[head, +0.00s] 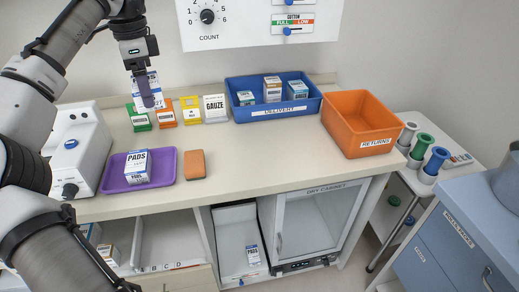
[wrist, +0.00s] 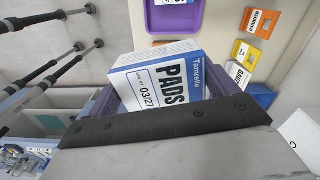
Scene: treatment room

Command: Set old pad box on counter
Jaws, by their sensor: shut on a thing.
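My gripper (head: 147,97) is shut on a white and blue pad box (wrist: 160,82), held above the counter (head: 250,165) near the back wall. In the wrist view the box shows PADS, Tannelle and a use-by date of 03/27, partly covered by the dark finger. In the head view the held box (head: 154,82) is partly hidden behind the gripper. Another PADS box (head: 136,168) stands upright on a purple tray (head: 164,168) at the counter's left. A further PADS box (head: 253,256) sits in the open compartment below.
A blue DELIVERY bin (head: 290,111) holds several boxes. An orange RETURNS bin (head: 374,146) stands at right. An orange block (head: 194,164) lies beside the tray. The counter's middle is clear.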

